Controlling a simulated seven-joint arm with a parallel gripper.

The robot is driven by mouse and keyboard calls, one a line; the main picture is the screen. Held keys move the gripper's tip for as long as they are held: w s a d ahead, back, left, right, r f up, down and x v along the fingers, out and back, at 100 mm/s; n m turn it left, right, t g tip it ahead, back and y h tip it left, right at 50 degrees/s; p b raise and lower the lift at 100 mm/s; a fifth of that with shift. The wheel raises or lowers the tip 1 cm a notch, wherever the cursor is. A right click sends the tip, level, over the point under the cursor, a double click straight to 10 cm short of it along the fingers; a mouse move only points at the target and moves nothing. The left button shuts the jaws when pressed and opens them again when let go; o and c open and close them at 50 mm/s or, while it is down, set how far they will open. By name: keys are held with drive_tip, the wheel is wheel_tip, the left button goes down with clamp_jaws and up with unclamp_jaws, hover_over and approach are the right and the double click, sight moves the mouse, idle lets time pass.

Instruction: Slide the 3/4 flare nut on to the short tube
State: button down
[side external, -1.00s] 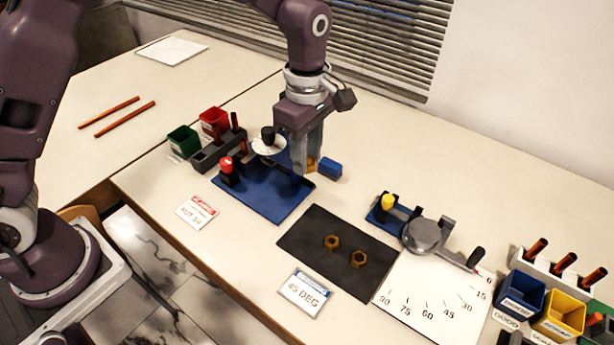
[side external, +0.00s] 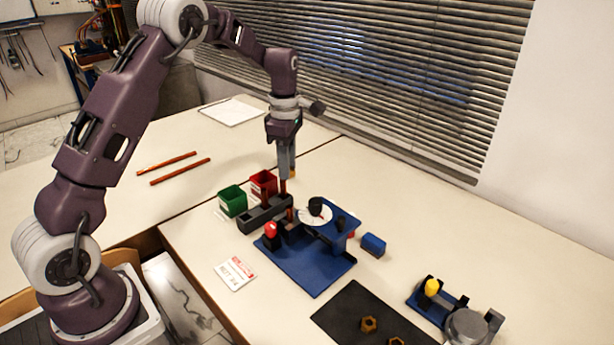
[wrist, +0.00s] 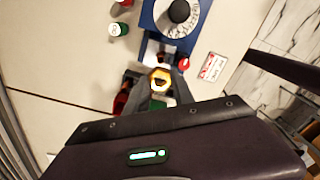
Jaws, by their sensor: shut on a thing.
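My gripper (side external: 287,168) is shut on a brass flare nut (side external: 293,174), held above the grey rack (side external: 256,220). In the wrist view the nut (wrist: 160,80) sits between the fingertips, with its hole showing. A copper tube (side external: 283,187) stands upright in the rack, directly below the fingers in the side view. I cannot tell whether the nut is lined up with it or touches its top. The fingers partly hide the nut in the side view.
A blue cutting fixture (side external: 310,270) with a white dial stands close to the rack. Green (side external: 232,202) and red (side external: 263,184) bins stand behind the rack. A dark mat (side external: 350,312) with two brass nuts lies at the front right. Two long tubes lie at the back left.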

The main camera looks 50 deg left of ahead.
hover_over(289, 207)
wheel_tip(289, 207, down, 5)
drive_tip(key=shift+f, duration=0.1)
drive_tip(key=shift+f, duration=2.25)
drive_tip(key=shift+f, duration=0.85)
drive_tip(key=c, duration=1)
unclamp_jaws()
drive_tip(key=shift+r, duration=0.1)
